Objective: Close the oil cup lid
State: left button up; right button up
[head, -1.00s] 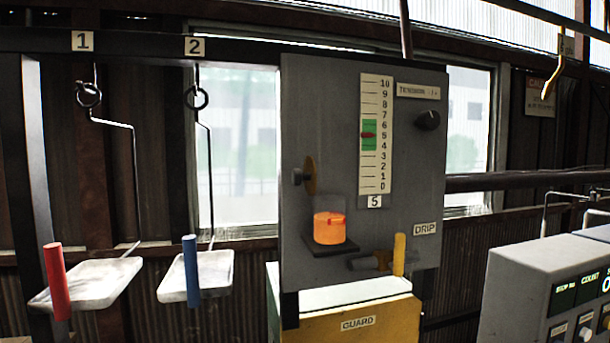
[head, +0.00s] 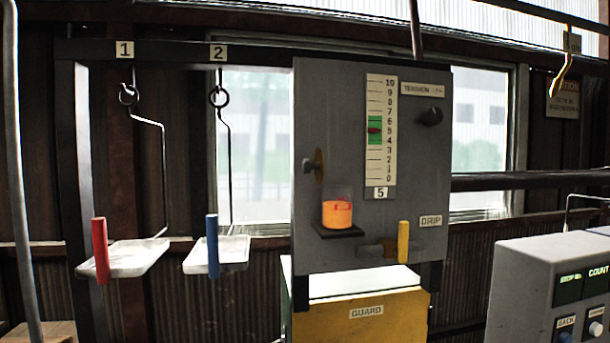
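The oil cup (head: 337,214) is a clear cup with orange oil, on a small dark shelf on the front of the grey panel (head: 420,150). A round brown disc (head: 318,164) on a dark pivot stands on edge above and left of the cup, apart from its top; it looks like the lid, swung open. A yellow drip handle (head: 403,242) stands upright below right of the cup. Neither of my grippers is in view.
Two white trays (head: 140,262) (head: 230,262) hang at left, with red (head: 101,250) and blue (head: 212,245) handles. A yellow guard box (head: 390,318) is under the panel. A grey control console (head: 525,260) stands at right.

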aim_at(318, 165)
jog(key=k+l, duration=0.6)
jog(key=k, duration=0.25)
